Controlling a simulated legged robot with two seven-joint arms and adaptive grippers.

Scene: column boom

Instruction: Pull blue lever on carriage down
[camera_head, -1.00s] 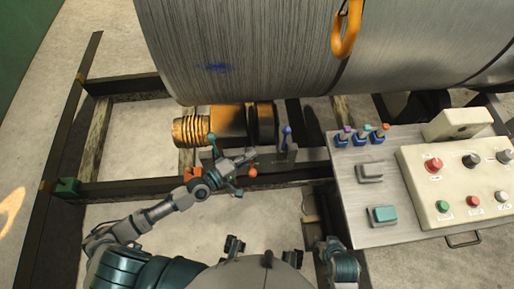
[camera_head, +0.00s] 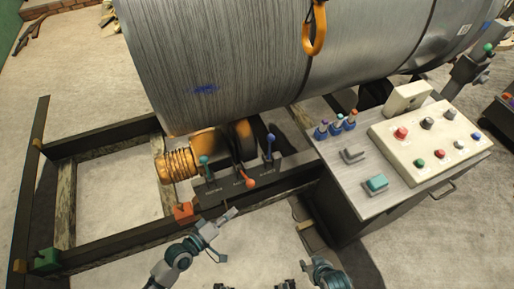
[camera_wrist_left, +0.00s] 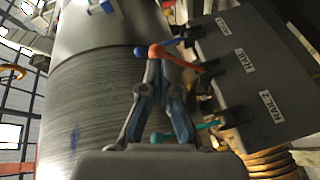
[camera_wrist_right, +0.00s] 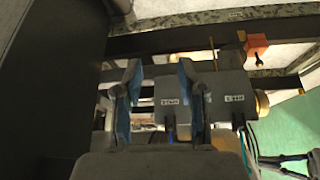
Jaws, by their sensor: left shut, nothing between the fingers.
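The blue lever (camera_head: 270,146) stands up at the right of a dark lever panel (camera_head: 222,190). A red-orange lever (camera_head: 249,182) in the middle points down, and a teal lever (camera_head: 204,161) at the left stands up. My left gripper (camera_head: 232,213) is shut and empty, apart from and below the levers. In the left wrist view, the closed fingertips (camera_wrist_left: 155,62) overlap the line of sight to the red-orange knob (camera_wrist_left: 156,50), with the blue knob (camera_wrist_left: 140,51) just left of it. My right gripper (camera_wrist_right: 158,72) has its fingers apart, with nothing between them.
A large grey coil (camera_head: 240,60) fills the back, with an orange hook (camera_head: 314,35). A control desk (camera_head: 350,185) with buttons and small toggles stands to the right. Open concrete floor lies in front.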

